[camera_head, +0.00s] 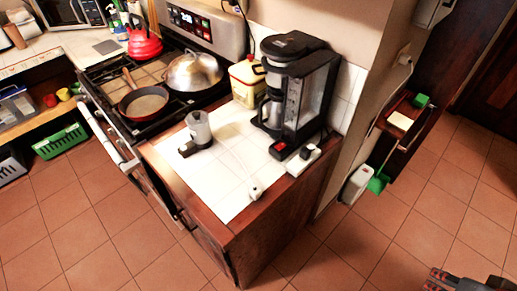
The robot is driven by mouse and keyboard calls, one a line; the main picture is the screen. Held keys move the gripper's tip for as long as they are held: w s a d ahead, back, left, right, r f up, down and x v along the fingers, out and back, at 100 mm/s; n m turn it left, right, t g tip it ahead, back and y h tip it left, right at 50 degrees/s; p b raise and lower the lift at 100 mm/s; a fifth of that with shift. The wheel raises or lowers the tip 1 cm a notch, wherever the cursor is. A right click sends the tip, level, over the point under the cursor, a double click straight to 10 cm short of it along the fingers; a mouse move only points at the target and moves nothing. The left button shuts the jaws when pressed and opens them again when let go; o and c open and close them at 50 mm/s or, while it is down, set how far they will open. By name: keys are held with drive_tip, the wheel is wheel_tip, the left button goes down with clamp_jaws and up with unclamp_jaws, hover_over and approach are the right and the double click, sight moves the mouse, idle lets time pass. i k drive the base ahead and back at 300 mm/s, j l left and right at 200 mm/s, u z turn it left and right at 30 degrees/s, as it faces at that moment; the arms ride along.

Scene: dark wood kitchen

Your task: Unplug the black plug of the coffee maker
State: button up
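The black coffee maker (311,92) stands upright at the right end of the white-tiled counter, by the wall, with a glass jug in its front. A small black plug (305,153) sits at a white power strip (303,161) in front of the coffee maker's base, near the counter's right edge. I cannot make out its cord. My gripper (432,280) shows only in part at the bottom right corner, over the floor, well away from the plug. Its fingers are too small and cut off to tell whether they are open or shut.
A grey appliance (199,130) stands on the counter; a white plug (254,191) lies near the front edge. A yellow-white canister (247,82) stands beside the stove. A wall shelf (408,121) and white container (357,184) are right of the counter. Open tiled floor lies in front.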

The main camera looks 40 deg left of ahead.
sight(305, 153)
drive_tip(key=i+u, duration=0.2)
drive_tip(key=u, duration=0.25)
drive_tip(key=i+u, duration=0.2)
drive_tip(key=u, duration=0.25)
drive_tip(key=i+l+u, duration=0.15)
drive_tip(key=u, duration=0.3)
drive_tip(key=i+l+u, duration=0.15)
drive_tip(key=u, duration=0.35)
drive_tip(key=i+l+u, duration=0.1)
drive_tip(key=l+u, duration=0.2)
drive_tip(key=u, duration=0.15)
drive_tip(key=i+l+u, duration=0.2)
drive_tip(key=l+u, duration=0.15)
